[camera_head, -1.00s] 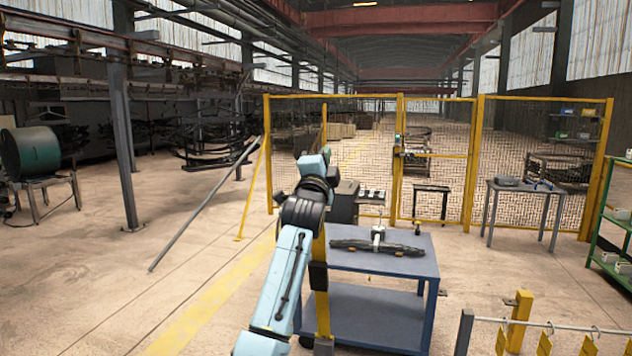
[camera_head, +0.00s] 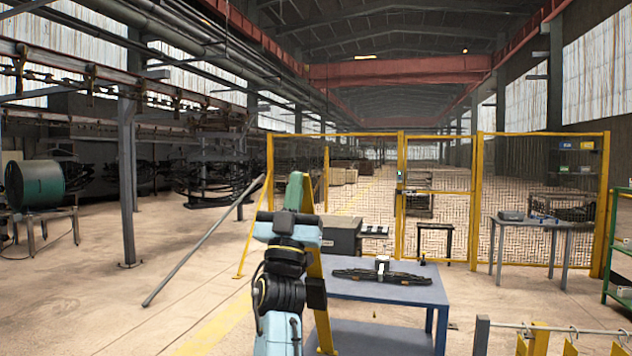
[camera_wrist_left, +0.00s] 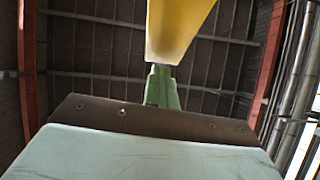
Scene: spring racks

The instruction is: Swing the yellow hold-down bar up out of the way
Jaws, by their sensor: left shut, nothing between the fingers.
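A yellow bar (camera_head: 316,265) stands in front of the blue table, right beside my left arm in the head view. It leans slightly, with a dark block partway down. My left gripper (camera_head: 296,188) points up, its green fingers beside the bar's upper part; it is shut with nothing between the fingers. In the left wrist view the green fingers (camera_wrist_left: 162,88) are together, and the yellow bar (camera_wrist_left: 178,28) passes just beyond their tips. I cannot tell whether they touch. My wrist hides part of the bar. My right gripper is out of view.
A dark leaf spring (camera_head: 385,276) lies on the blue table (camera_head: 425,294). A yellow mesh fence (camera_head: 440,210) stands behind. A grey slanted pole (camera_head: 203,240) is at the left. A rail with yellow hooked pieces (camera_head: 560,330) is at the lower right. Floor at left is open.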

